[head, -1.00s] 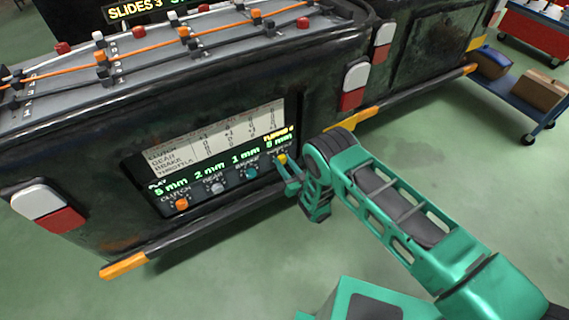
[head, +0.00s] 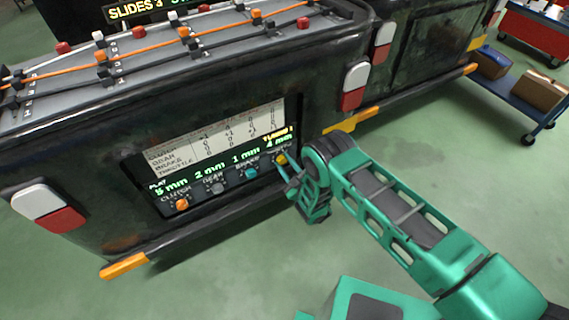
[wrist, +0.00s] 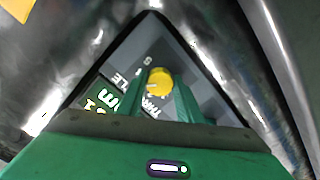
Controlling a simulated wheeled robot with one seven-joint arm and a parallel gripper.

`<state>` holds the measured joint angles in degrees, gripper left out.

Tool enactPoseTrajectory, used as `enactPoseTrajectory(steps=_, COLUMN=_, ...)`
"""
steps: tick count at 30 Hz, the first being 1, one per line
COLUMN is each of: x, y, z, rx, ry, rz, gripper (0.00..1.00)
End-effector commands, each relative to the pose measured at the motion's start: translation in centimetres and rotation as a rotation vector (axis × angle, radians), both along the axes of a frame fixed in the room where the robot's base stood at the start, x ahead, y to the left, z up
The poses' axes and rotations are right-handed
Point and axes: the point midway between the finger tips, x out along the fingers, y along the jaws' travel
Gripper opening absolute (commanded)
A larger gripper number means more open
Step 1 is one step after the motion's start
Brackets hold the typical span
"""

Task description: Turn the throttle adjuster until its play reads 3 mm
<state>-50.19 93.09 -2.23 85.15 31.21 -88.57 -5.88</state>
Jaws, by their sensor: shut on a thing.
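The throttle adjuster is a yellow knob (head: 281,158) at the right end of the panel's row of adjusters. In the wrist view the yellow knob (wrist: 160,78) sits between my fingertips, with a pale mark on its lower left. My gripper (head: 285,167) is shut on it; the fingers partly cover its label. The green readout (head: 279,143) above the knob looks like 4 mm, with a small yellow turns line over it that seems to read 1.
The panel (head: 153,187) also has an orange clutch adjuster (head: 182,204), a grey gear adjuster (head: 217,187) and a teal brake adjuster (head: 250,172), close beside my fingers. Their readouts look like 5, 2 and 1 mm. A dark bumper bar (head: 215,221) runs below the panel.

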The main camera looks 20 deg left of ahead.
Motion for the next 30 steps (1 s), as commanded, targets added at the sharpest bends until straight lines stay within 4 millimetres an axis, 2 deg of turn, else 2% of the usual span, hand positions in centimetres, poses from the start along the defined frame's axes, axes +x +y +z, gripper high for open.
enactPoseTrajectory(steps=15, x=0.05, y=-0.41, z=-0.36, rx=-0.206, ry=-0.229, rz=-0.002, gripper=0.10)
enactPoseTrajectory(steps=30, x=0.02, y=-0.44, z=-0.41, rx=-0.236, ry=-0.261, rz=-0.003, gripper=0.10)
